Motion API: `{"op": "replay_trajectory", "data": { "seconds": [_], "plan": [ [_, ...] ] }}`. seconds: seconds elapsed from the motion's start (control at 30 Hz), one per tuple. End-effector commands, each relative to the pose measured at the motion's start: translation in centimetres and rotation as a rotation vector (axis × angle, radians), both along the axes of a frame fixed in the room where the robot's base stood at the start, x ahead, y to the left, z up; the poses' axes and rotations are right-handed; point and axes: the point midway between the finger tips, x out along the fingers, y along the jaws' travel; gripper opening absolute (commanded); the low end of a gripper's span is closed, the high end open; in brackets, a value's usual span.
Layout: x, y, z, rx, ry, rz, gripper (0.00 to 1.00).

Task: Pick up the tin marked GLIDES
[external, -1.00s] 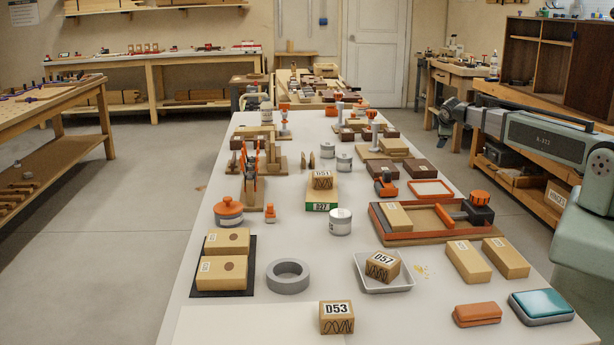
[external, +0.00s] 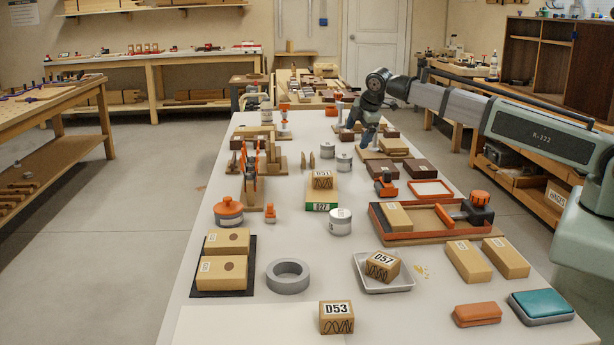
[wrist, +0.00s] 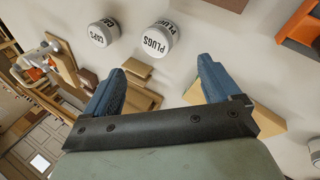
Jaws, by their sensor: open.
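No label reading GLIDES is legible in either view. In the wrist view, a white-lidded tin marked PLUGS (wrist: 157,40) stands just beyond the fingertips, and a smaller-looking tin marked CAPS (wrist: 103,33) is left of it. A third tin (wrist: 315,150) is cut off at the right edge, its label unreadable. The external view shows a tin (external: 340,222) mid-bench and two more, a nearer one (external: 344,162) and a farther one (external: 328,151), all with labels too small to read. My gripper (wrist: 162,70) is open and empty; in the external view it (external: 367,138) hangs over the bench's far right part.
An orange-edged tray (external: 410,235), an orange-lidded pot (external: 228,211) and a grey ring (external: 288,276) stand nearer. An orange clamp (external: 250,175) stands left.

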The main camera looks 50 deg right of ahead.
Motion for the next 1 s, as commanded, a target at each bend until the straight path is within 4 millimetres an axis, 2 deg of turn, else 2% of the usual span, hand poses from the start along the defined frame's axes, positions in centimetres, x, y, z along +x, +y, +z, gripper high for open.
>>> {"op": "replay_trajectory", "data": {
  "seconds": [0.03,0.2,0.37,0.5,0.6,0.8,1.0],
  "plan": [
    [-0.5,2.7,0.1,0.004,0.027,0.04,0.9],
    [-3.0,10.6,0.2,0.015,0.127,0.169,0.9],
    [-6.3,17.8,0.6,0.019,0.223,0.297,0.9],
    [-9.7,23.6,0.9,0.016,0.309,0.411,0.9],
    [-12.3,27.2,1.3,0.011,0.365,0.488,0.9],
    [-16.3,31.9,2.0,0.0,0.446,0.598,0.9],
    [-17.8,33.4,1.9,-0.006,0.478,0.641,0.9]
  ]
}}
